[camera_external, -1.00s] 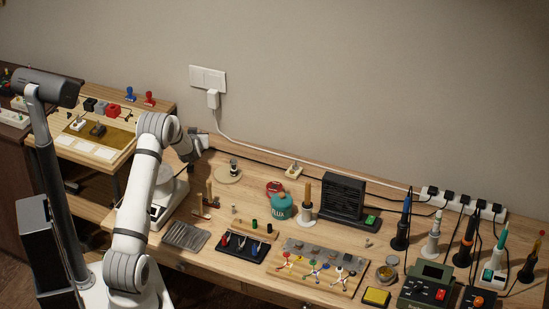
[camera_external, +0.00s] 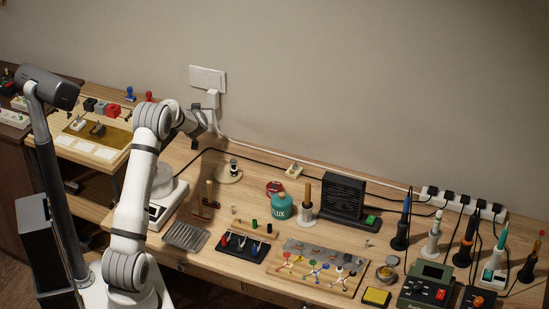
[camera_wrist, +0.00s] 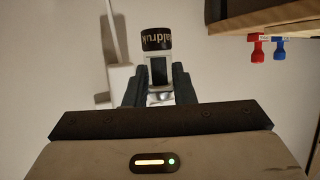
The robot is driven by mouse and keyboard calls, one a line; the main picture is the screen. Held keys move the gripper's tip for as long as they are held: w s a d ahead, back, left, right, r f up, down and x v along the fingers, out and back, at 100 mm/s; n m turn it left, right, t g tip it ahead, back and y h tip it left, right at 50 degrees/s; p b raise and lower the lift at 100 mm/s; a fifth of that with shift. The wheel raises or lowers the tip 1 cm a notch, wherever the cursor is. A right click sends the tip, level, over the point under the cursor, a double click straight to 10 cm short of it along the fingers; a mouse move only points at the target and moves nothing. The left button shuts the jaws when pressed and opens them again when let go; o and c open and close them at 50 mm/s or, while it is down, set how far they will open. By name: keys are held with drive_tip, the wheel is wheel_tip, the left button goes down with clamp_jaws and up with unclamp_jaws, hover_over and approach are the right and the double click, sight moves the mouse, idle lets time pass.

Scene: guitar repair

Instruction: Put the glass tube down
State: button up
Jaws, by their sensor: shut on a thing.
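In the wrist view, my gripper (camera_wrist: 158,82) is shut on a narrow piece with a black band and pale lettering, which I take to be the glass tube (camera_wrist: 157,39). The banded part sticks out past the two dark fingers, and the wall is behind it. In the external view, my gripper (camera_external: 197,124) is raised above the back left of the workbench (camera_external: 150,258), near the wall. The held tube cannot be made out there.
A round wooden coaster (camera_external: 228,175) bears a small dark-banded item. A white scale-like device (camera_external: 170,197) stands at the left, under my arm. Bare wood shows around the coaster. A wall plug (camera_external: 213,99) is near my gripper.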

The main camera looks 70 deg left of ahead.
drive_tip(key=w+d+r+n+g+p, duration=0.2)
drive_tip(key=w+d+n+g, duration=0.15)
drive_tip(key=d, duration=0.55)
drive_tip(key=n+g, duration=0.3)
drive_tip(key=g, duration=0.1)
hover_over(219, 177)
wheel_tip(219, 177, down, 7)
drive_tip(key=shift+s+r+p, duration=0.1)
drive_tip(key=shift+r+p, duration=0.05)
drive_tip(key=shift+p, duration=0.25)
drive_tip(key=shift+f, duration=2.3)
drive_tip(key=shift+f, duration=0.1)
drive_tip(key=o, duration=0.3)
drive_tip(key=shift+f, duration=0.1)
drive_tip(key=o, duration=0.5)
